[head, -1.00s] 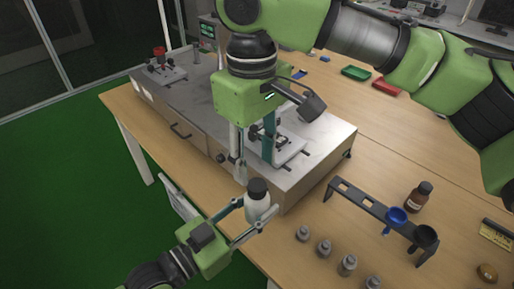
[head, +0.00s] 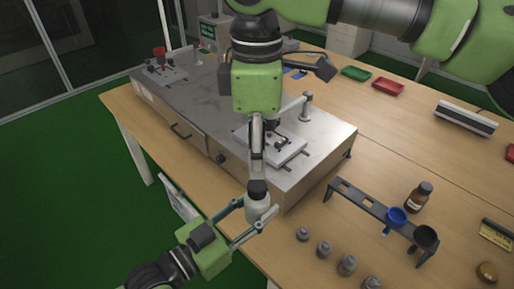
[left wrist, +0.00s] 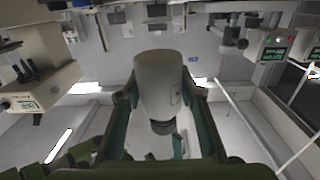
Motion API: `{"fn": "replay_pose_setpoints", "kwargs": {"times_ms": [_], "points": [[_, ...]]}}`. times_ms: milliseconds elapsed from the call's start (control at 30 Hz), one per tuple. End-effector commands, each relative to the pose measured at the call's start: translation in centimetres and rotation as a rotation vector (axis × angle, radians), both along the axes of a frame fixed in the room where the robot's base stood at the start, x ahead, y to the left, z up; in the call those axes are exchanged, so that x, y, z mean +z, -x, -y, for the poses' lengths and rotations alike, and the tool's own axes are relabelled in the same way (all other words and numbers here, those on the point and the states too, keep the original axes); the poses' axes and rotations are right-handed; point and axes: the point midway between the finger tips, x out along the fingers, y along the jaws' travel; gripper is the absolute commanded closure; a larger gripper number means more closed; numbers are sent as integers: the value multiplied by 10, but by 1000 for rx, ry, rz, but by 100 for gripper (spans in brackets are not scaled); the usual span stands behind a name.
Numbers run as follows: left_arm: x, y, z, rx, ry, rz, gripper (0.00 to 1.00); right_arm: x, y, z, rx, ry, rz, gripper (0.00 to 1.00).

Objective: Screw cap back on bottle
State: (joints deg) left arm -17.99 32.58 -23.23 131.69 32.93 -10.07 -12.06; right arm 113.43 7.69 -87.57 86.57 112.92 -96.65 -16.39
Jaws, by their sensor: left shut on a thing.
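A white bottle (head: 258,210) with a dark cap (head: 257,188) on its top stands upright in my left gripper (head: 246,217), in front of the metal cabinet's near edge. My left gripper is shut on the bottle body. In the left wrist view the pale bottle (left wrist: 160,85) fills the middle between the two fingers, with a dark end low in the picture. My right gripper (head: 257,174) points straight down just above the cap. Its fingers are seen edge-on, so their opening and any contact with the cap cannot be made out.
A metal cabinet (head: 200,110) with fixtures on top stands behind the bottle. To the right on the wooden table are a black rack (head: 370,205) with a blue funnel (head: 396,216), a brown bottle (head: 418,197) and several small grey bottles (head: 324,248). Trays lie farther back.

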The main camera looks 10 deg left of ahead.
Motion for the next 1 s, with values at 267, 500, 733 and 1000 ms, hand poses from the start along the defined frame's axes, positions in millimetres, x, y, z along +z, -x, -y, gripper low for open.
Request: {"fn": "replay_pose_setpoints", "kwargs": {"times_ms": [267,500,733,1000], "points": [[1,0,0,0,2,2,100,-24,0,1,-1,2,-2,61],[1,0,0,0,2,2,100,-61,0,0,0,2,0,61],[1,0,0,0,2,2,100,-79,0,0,-1,1,0,61],[1,0,0,0,2,2,100,-80,0,0,-1,0,0,61]]}}
